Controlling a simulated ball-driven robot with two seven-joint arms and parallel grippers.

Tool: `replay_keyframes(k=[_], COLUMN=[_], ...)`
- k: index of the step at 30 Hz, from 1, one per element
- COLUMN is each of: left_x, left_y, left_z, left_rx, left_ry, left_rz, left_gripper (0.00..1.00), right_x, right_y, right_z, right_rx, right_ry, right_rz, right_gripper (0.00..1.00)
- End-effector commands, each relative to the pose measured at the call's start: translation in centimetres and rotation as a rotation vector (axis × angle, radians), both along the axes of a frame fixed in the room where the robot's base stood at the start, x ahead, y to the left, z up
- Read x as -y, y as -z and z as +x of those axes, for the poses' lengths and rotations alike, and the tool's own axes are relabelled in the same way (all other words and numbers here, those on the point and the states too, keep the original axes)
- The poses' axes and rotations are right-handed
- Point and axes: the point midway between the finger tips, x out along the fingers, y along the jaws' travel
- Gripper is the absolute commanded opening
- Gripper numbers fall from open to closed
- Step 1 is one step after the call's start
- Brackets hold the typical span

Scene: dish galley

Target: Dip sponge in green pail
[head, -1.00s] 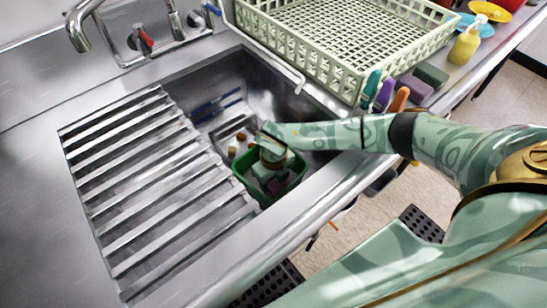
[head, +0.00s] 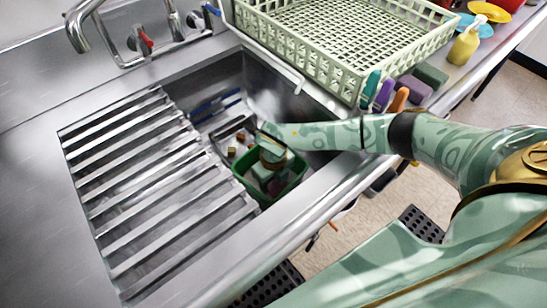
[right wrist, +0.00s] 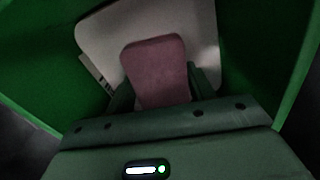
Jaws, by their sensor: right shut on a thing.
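The green pail (head: 298,172) stands in the sink basin, beside the ribbed drainboard. My right gripper (right wrist: 155,85) is down inside the pail, shut on a pinkish-mauve sponge (right wrist: 155,65). In the right wrist view the sponge stands out between the fingers, with green pail walls on both sides. A pale flat patch lies beyond the sponge; I cannot tell what it is. In the head view my wrist hides much of the pail's inside. My left gripper is not in view.
A small tray with little blocks (head: 232,151) sits beside the pail. A pale green rack (head: 350,68) stands behind the basin, with colored sponges (head: 413,89) and a yellow bottle (head: 465,45) to its right. The drainboard (head: 150,185) is bare.

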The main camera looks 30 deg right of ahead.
Motion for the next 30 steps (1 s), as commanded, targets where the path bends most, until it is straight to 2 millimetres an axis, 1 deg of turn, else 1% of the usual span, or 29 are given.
replay_keyframes(k=[4, 7, 30], left_x=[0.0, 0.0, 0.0], left_y=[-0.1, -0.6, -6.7], left_z=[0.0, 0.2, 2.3], left_rx=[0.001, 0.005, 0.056], left_ry=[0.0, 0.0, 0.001], left_rz=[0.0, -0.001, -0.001], left_gripper=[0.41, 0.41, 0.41], right_x=[0.0, 0.0, 0.0], right_y=[-0.2, -0.8, -8.3], right_z=[0.0, 0.0, 0.1], right_rx=[0.0, 0.002, 0.003], right_ry=[0.0, 0.0, 0.0], right_rz=[0.0, 0.0, -0.001], right_gripper=[0.35, 0.35, 0.35])
